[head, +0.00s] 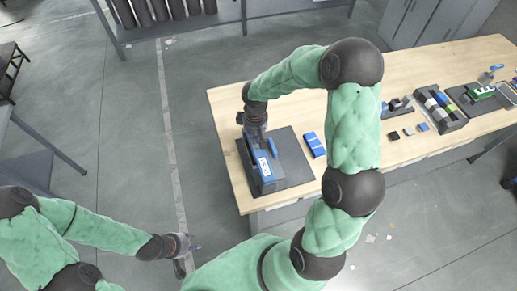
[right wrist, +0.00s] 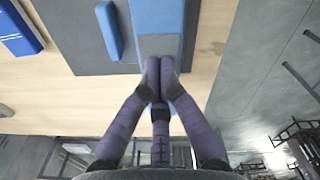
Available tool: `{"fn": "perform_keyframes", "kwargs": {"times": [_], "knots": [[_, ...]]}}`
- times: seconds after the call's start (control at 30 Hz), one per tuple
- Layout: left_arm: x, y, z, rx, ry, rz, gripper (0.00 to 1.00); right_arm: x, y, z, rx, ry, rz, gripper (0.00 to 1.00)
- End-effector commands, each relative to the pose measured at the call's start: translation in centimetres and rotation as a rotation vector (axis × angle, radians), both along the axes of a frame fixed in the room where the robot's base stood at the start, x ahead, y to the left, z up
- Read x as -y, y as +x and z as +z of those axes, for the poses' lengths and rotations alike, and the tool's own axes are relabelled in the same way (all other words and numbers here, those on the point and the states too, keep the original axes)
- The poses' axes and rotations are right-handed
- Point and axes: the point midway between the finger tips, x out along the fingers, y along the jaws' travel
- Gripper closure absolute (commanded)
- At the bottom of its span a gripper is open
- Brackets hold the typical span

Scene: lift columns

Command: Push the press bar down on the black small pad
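A blue press (head: 262,172) with a white label stands on a dark base plate (head: 293,160) at the left end of the wooden table. In the right wrist view its blue bar (right wrist: 157,17) runs to the top edge, with a grey part just before my fingertips. My right gripper (head: 248,122) reaches down at the far end of the press. Its fingertips (right wrist: 161,68) are together, with nothing seen between them; I cannot tell whether they touch the bar. A small black pad (head: 393,136) lies mid-table. My left gripper (head: 190,243) hangs off the table; its opening is unclear.
A blue box (head: 314,145) lies right of the base plate. A tray of blocks (head: 441,108) and a dark tray with a green item (head: 480,92) are further right. My right arm crosses over the table and hides part of it.

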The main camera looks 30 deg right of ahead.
Motion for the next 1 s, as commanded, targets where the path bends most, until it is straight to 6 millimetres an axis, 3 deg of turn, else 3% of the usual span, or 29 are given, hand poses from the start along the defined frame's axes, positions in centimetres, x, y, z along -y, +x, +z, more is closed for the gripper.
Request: {"fn": "perform_keyframes", "kwargs": {"times": [0.17, 1.0], "knots": [[0.0, 0.0, 0.4, 0.0, 0.0, 0.0, 0.6, 0.0, 0.0, 0.5, 0.0, 0.0, 0.0, 1.0], [0.0, 0.0, 4.9, 0.0, 0.0, 0.0, 0.6, 0.0, 0.0, 6.9, 0.0, -0.001, 0.0, 1.0]]}}
